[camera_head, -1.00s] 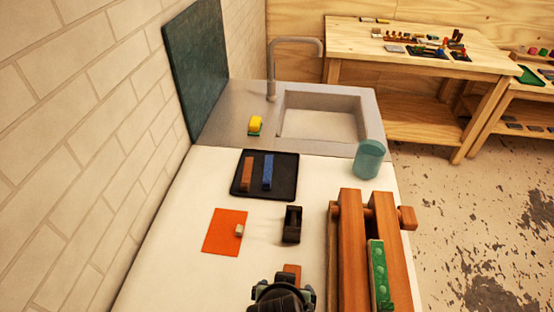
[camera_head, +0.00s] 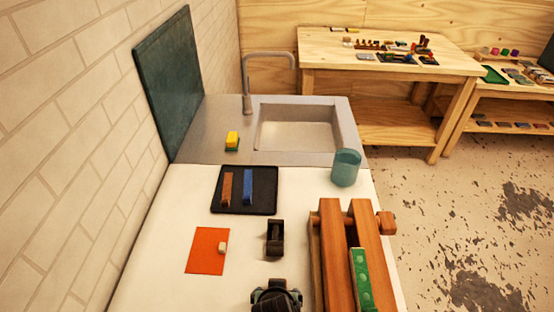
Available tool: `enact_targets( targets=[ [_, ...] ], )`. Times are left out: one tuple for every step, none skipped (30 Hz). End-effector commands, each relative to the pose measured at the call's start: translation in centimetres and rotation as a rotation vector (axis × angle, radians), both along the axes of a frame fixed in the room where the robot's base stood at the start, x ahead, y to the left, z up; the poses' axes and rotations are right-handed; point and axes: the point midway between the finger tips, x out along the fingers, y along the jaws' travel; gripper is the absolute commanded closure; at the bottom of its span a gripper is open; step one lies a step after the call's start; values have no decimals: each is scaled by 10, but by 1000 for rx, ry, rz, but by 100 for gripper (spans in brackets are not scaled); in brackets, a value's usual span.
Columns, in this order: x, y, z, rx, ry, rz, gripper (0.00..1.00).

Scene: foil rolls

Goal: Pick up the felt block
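I cannot tell for sure which thing is the felt block. A small cream block (camera_head: 222,248) lies on the right part of an orange sheet (camera_head: 204,262) on the white counter. A brown bar (camera_head: 226,188) and a blue bar (camera_head: 249,187) lie side by side in a black tray (camera_head: 264,208). A yellow-and-green block (camera_head: 232,140) rests beside the sink. My gripper (camera_head: 276,297) shows as a dark shape at the bottom edge, below a black holder-like object (camera_head: 275,238). Its fingers are hidden, so its opening and anything under it cannot be seen.
A wooden beam frame (camera_head: 332,240) with a green dotted strip (camera_head: 361,280) stands close right of my gripper. A teal cup (camera_head: 346,167) stands near the counter's right edge. The sink (camera_head: 298,127) and tap (camera_head: 268,62) are behind. A dark board (camera_head: 170,80) leans on the wall.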

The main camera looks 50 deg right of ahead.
Motion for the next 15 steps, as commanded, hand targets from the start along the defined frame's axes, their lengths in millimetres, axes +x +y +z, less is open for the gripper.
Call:
enact_targets(
  targets=[
    [1, 0, -1, 0, 0, 0, 9],
    [1, -1, -1, 0, 0, 0, 9],
    [1, -1, -2, 0, -1, 0, 9],
    [1, -1, -2, -1, -1, 1, 9],
    [1, -1, -1, -1, -1, 1, 9],
    [1, 0, -1, -1, -1, 1, 9],
    [1, 0, -1, -1, -1, 1, 9],
    [1, 0, -1, -1, -1, 1, 12],
    [1, 0, -1, -1, -1, 1, 20],
    [1, 0, -1, -1, -1, 1, 25],
    [1, 0, -1, -1, 0, 1, 30],
    [1, 0, -1, -1, 0, 1, 38],
    [1, 0, -1, -1, 0, 1, 43],
    [1, 0, -1, -1, 0, 1, 48],
    [1, 0, -1, -1, 0, 1, 56]
  ],
)
